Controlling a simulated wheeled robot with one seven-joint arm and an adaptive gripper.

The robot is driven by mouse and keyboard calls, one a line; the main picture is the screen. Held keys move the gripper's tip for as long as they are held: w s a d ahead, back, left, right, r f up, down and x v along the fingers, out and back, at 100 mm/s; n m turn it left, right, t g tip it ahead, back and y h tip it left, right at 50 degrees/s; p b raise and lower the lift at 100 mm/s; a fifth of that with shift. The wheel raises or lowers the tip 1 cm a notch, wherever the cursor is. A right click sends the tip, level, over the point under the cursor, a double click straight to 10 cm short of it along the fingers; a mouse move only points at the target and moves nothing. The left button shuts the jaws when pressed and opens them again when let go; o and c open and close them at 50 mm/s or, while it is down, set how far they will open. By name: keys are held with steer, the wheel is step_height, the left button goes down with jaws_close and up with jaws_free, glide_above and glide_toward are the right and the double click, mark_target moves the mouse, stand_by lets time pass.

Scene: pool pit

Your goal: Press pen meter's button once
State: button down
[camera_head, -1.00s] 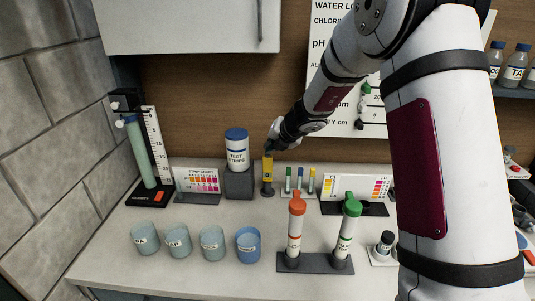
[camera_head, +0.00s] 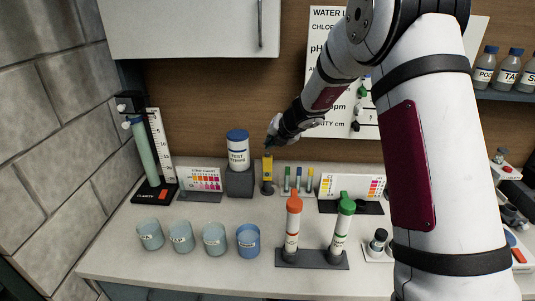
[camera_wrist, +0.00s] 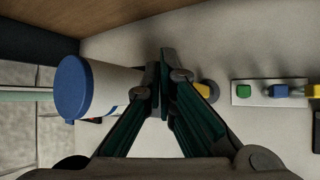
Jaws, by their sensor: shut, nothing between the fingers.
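The yellow pen meter (camera_head: 267,171) stands upright in a small dark holder on the counter, just right of the test strips bottle. My gripper (camera_head: 268,147) is right at the top of the pen meter in the head view; whether it touches cannot be told. In the wrist view the shut, empty fingers (camera_wrist: 164,78) point down toward the counter. A yellow part of the pen meter (camera_wrist: 203,90) shows just right of the fingers, partly hidden by the right finger. The button cannot be made out.
The white test strips bottle (camera_head: 238,148) with a blue lid stands close on the left, also in the wrist view (camera_wrist: 100,90). A rack of small coloured vials (camera_head: 298,181) is on the right. Cups (camera_head: 214,240) and two capped tubes (camera_head: 293,232) stand in front.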

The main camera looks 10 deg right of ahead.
steer(key=shift+s+r+p, duration=0.1)
steer(key=shift+r+p, duration=1.15)
steer(key=shift+r, duration=1.3)
steer(key=s+a+r+n+g+y, duration=0.1)
steer(key=s+a+r+n, duration=0.2)
steer(key=s+r+n, duration=0.65)
steer(key=s+a+r+n+g, duration=0.1)
steer(key=s+a+r+n, duration=0.2)
steer(key=s+r+n, duration=0.6)
steer(key=s+d+f+n+h, duration=0.2)
steer(key=s+n, duration=0.9)
steer(key=s, duration=0.3)
steer(key=s+d+f+n+g+h, duration=0.1)
steer(key=s+d+f+n, duration=0.2)
steer(key=s+n, duration=0.9)
steer(key=s, duration=0.3)
steer(key=shift+s+h, duration=0.25)
steer(key=shift+h, duration=0.15)
